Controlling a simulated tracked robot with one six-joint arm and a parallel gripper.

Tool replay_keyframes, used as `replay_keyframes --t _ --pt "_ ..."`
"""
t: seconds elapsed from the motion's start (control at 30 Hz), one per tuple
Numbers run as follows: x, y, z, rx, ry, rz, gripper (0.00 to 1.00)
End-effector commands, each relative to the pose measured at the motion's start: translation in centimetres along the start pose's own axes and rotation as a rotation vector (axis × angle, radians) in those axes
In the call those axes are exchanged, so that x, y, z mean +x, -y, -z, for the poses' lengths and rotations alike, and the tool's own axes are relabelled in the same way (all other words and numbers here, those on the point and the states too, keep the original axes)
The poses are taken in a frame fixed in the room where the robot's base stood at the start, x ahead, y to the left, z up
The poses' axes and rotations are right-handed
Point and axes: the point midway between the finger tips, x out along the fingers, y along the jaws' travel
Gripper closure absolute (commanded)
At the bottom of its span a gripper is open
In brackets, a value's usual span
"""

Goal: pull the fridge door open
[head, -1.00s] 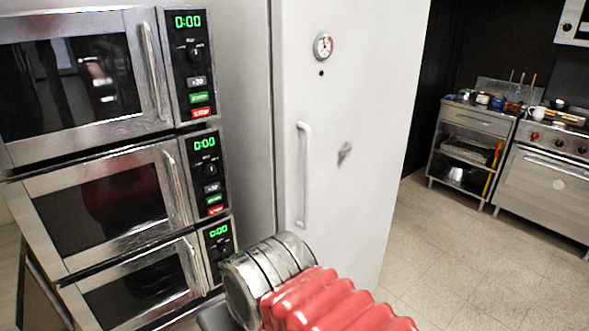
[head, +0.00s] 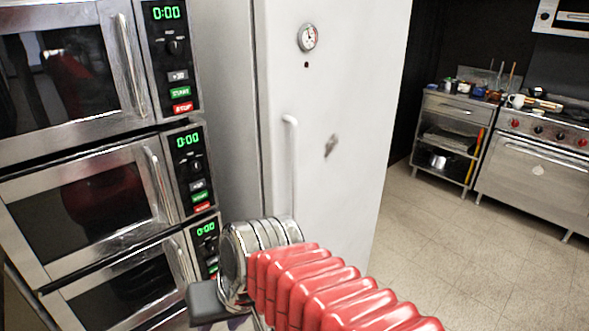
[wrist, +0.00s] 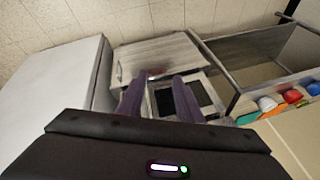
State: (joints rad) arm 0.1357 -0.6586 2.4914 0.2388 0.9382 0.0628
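The tall white fridge (head: 345,100) stands in the middle of the head view, its door looking shut. Its long vertical white handle (head: 291,160) is near the door's left edge; my arm hides the handle's lower end. A round gauge (head: 308,37) and a dark smudge are on the door. My arm reaches up from the bottom in front of the fridge. In the wrist view my gripper (wrist: 158,80) shows two purple fingers, spread apart with nothing between them. A white upright surface (wrist: 75,85), perhaps the fridge, is left of the fingers, apart from them. The handle does not show there.
Stacked microwaves (head: 95,195) stand close at the left, near my arm. A steel shelf cart (head: 450,140) and a stove (head: 540,165) stand at the back right. Tiled floor (head: 455,265) is clear right of the fridge.

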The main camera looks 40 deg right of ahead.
Motion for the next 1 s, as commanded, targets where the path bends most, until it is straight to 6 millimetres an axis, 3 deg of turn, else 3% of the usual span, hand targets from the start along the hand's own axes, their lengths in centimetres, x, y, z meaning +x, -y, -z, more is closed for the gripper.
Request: replay_keyframes --t 0.27,0.57,0.77,0.87,1.0 --pt "2.1 1.0 1.8 0.56 0.127 0.214 0.67" --pt "2.3 0.1 8.0 1.159 0.189 0.502 0.67" --pt "1.3 -3.7 13.7 1.543 0.181 0.737 0.67" --pt "0.4 -6.7 16.4 1.723 0.16 0.869 0.67" --pt "-1.1 -12.4 19.8 1.96 0.112 1.075 0.67"
